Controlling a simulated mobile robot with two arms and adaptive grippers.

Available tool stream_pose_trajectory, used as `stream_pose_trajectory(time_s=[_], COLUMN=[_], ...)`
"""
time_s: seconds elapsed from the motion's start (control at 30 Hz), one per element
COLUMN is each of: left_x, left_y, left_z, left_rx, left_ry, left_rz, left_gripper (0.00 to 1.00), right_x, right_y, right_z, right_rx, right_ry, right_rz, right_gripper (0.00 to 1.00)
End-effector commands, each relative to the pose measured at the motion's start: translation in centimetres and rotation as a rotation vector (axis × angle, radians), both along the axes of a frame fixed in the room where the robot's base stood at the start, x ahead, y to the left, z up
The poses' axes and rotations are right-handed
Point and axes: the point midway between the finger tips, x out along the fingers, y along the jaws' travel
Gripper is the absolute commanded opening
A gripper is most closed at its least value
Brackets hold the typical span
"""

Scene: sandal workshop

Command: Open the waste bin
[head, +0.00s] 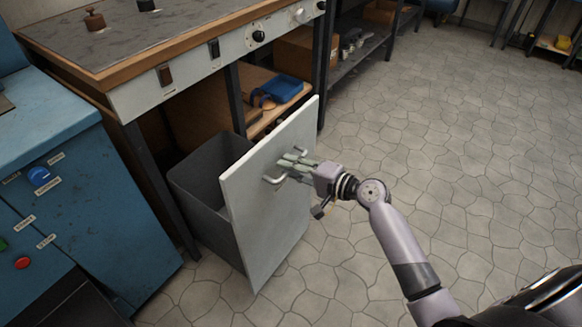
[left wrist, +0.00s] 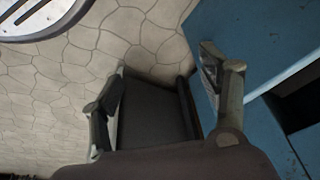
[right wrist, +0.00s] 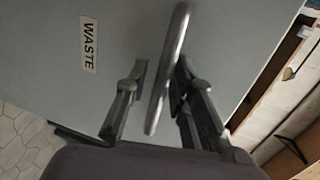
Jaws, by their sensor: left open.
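The waste bin stands pulled out from under the workbench in the head view. Its pale front panel (head: 262,215) is away from the bench, and the open grey container (head: 205,178) shows behind it. The panel carries a metal bar handle (head: 273,180), also seen in the right wrist view (right wrist: 169,60) beside a "WASTE" label (right wrist: 89,45). My right gripper (head: 290,165) is at the handle. The bar lies between its fingers (right wrist: 160,75), with a visible gap on the left side. My left gripper (left wrist: 163,75) is open and empty, outside the head view.
The workbench (head: 190,75) with switches and knobs stands above the bin. A blue cabinet (head: 110,200) with buttons is close on the left. A shelf holding a blue object (head: 275,90) is behind the panel. The tiled floor (head: 440,130) on the right is clear.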

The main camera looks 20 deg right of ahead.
Motion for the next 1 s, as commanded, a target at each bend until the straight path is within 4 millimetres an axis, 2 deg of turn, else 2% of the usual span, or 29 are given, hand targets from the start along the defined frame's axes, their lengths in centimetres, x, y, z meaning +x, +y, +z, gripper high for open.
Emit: stream_pose_trajectory(time_s=[0.1, 0.47, 1.0], left_x=[0.0, 0.1, 0.0], left_y=[0.0, -0.1, 0.0], left_z=[0.0, 0.2, 0.1], left_rx=[0.000, -0.002, 0.000], left_ry=[0.000, -0.005, -0.002], left_rz=[0.000, -0.001, 0.000], left_gripper=[0.69, 0.69, 0.69], right_x=[0.0, -0.5, -8.7], right_y=[0.0, -0.5, -5.8], right_z=[0.1, 0.2, 2.2], right_rx=[0.000, 0.000, 0.000], right_ry=[-0.001, -0.003, 0.000], right_rz=[-0.001, -0.003, -0.002], right_gripper=[0.31, 0.31, 0.31])
